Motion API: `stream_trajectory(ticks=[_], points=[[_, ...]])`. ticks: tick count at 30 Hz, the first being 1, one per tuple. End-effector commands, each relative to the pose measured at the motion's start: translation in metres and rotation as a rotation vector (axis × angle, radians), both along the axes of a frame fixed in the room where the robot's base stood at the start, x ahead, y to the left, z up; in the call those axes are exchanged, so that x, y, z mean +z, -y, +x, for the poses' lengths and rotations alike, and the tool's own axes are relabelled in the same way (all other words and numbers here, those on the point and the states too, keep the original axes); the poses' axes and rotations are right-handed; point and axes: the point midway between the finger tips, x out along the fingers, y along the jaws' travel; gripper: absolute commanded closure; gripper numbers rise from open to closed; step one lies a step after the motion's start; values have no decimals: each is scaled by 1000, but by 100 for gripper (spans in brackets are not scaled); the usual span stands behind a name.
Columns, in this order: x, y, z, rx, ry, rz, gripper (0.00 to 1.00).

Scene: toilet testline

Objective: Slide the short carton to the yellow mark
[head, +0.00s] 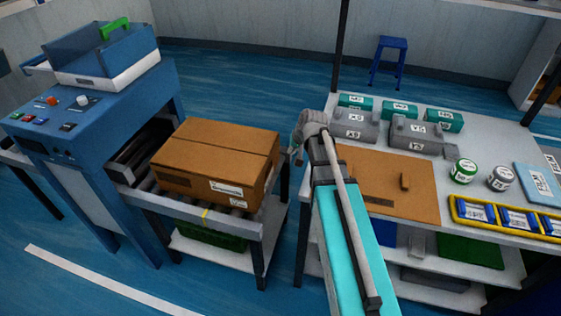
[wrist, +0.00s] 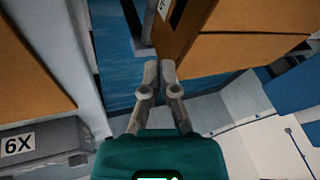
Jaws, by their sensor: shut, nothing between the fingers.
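The short carton (head: 215,165) is a closed brown cardboard box with white labels on its near side. It sits on the roller conveyor (head: 190,217). My gripper (head: 296,153) is just right of the carton's right end. In the wrist view, my gripper (wrist: 159,66) has its fingers together and empty, with their tips beside the carton's (wrist: 220,40) lower corner. I cannot tell whether they touch it.
A blue machine (head: 85,130) stands at the conveyor's left end. A workbench (head: 480,150) on the right holds a brown board (head: 385,190), grey and teal blocks, cans and a yellow tray (head: 505,217). A gap separates the bench from the conveyor. A green crate (head: 210,236) sits underneath.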

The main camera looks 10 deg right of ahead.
Motion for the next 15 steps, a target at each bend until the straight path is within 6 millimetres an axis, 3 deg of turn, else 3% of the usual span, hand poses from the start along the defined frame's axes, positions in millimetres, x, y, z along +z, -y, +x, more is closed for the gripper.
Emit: stream_trajectory(ticks=[1, 3, 15], points=[[-16, 6, 11, -14, 16, 11, 100], [-25, 12, 21, -35, 40, 25, 100], [-57, 44, 63, -124, 140, 88, 100]])
